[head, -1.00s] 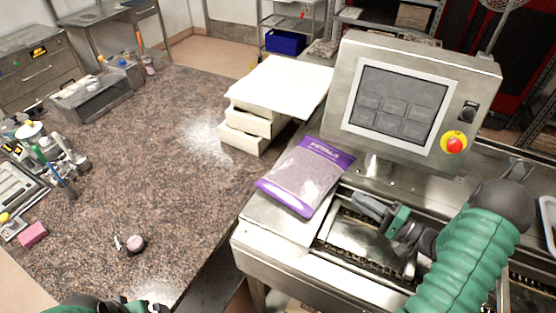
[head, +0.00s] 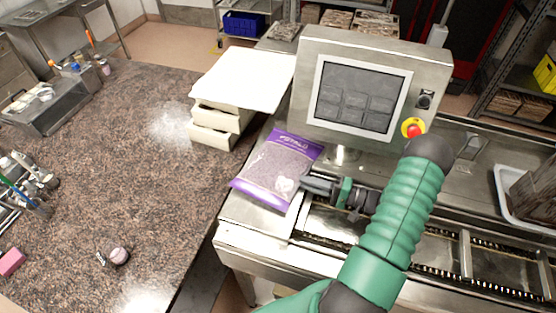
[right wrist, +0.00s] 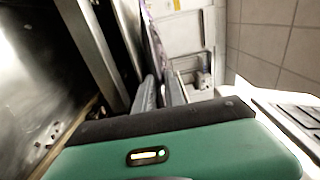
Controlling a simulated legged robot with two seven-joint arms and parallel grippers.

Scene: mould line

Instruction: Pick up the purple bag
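The purple bag (head: 272,172), with a clear middle and purple ends, lies on the metal ledge at the left end of the machine, below the screen. My right gripper (head: 304,184) is at the bag's right edge, its fingers pointing left. In the right wrist view, the two fingers (right wrist: 161,92) are a small gap apart. The bag's thin purple edge (right wrist: 152,42) shows edge-on, in line with that gap. The fingers do not look closed on it, and contact cannot be told. My left gripper is not in view.
The control panel (head: 362,95) with a red button stands just behind the bag. White stacked boxes (head: 215,125) stand behind left on the speckled counter (head: 130,180). The conveyor (head: 430,260) runs right. A grey tray (head: 508,205) is at far right.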

